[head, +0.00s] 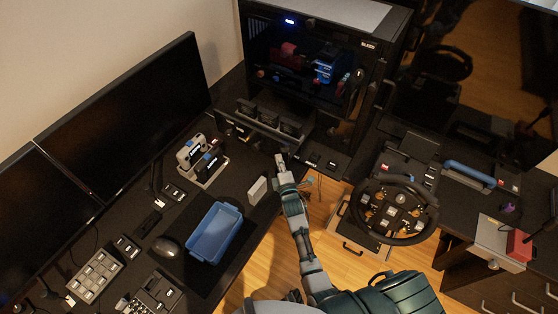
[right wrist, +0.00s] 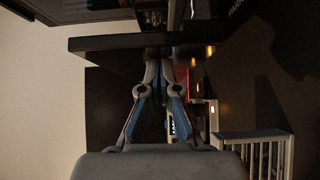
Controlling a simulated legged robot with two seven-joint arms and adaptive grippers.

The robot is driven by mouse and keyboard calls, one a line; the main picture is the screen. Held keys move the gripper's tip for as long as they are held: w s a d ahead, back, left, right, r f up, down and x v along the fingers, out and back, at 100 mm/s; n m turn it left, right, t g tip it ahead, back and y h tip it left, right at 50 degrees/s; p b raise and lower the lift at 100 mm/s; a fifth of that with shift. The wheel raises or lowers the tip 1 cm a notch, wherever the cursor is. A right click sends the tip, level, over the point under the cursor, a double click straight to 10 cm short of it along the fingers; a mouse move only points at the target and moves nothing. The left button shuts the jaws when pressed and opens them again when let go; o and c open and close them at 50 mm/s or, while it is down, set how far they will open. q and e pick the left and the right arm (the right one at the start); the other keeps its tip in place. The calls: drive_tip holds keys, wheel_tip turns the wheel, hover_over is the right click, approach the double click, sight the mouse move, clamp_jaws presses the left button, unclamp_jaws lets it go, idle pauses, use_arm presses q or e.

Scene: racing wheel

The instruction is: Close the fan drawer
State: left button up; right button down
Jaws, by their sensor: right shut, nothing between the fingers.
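The fan drawer (head: 262,124) is a black tray holding a row of dark fans, below the glass front of the black case. It sticks out of the case toward me. My right gripper (head: 280,158) is just in front of the drawer, with its fingers shut and empty. In the right wrist view the shut fingertips (right wrist: 157,66) are at a dark horizontal panel (right wrist: 105,42), which appears to be the drawer front. I cannot tell whether they touch it. My left gripper does not show.
The black case (head: 345,30) holds red and blue parts. On the left are monitors (head: 130,110), a grey holder (head: 205,172), a small white box (head: 257,190) and a blue tray (head: 215,232). A racing wheel (head: 395,209) stands at right. Wooden floor shows between.

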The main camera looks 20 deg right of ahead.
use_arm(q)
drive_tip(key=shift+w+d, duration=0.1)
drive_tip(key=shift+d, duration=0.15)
use_arm(e)
drive_tip(key=shift+d, duration=0.1)
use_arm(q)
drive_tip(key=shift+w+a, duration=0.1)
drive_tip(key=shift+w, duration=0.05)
use_arm(e)
drive_tip(key=shift+w, duration=0.1)
